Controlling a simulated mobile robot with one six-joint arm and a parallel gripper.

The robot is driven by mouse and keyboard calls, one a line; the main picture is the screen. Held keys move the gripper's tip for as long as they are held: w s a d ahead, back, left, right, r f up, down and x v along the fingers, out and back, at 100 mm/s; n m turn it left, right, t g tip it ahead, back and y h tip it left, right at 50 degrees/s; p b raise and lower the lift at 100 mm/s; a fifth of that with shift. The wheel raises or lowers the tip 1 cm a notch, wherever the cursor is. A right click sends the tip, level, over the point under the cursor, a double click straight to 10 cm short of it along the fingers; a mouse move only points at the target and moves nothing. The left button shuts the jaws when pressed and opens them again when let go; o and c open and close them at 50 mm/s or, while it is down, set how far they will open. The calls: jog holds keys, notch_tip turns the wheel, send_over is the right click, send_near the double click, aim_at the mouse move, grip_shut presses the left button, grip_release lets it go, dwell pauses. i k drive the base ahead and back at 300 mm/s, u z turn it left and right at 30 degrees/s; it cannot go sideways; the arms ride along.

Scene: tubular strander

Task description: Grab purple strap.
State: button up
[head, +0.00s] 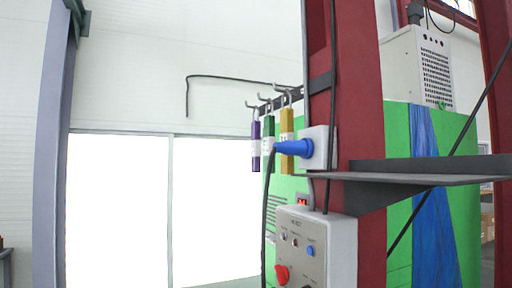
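The purple strap (255,146) hangs from a hook at the left end of a dark hook rail, left of the red column. It is a narrow upright strip with a pale label around its middle. A green strap (269,128) and a yellow strap (287,126) hang just to its right on the same rail. The green strap's lower part is partly covered by a blue plug and its cable. My gripper is not in view.
A red column (347,130) stands right of the straps. A blue plug (293,148) with a hanging black cable sits in a wall socket. A grey control box (318,240) is below. A dark shelf (430,178) juts out right. Space left of the straps looks clear.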

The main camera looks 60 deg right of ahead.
aim_at(255, 142)
jog(key=z, duration=0.3)
jog(key=i, duration=1)
jog(key=u, duration=0.3)
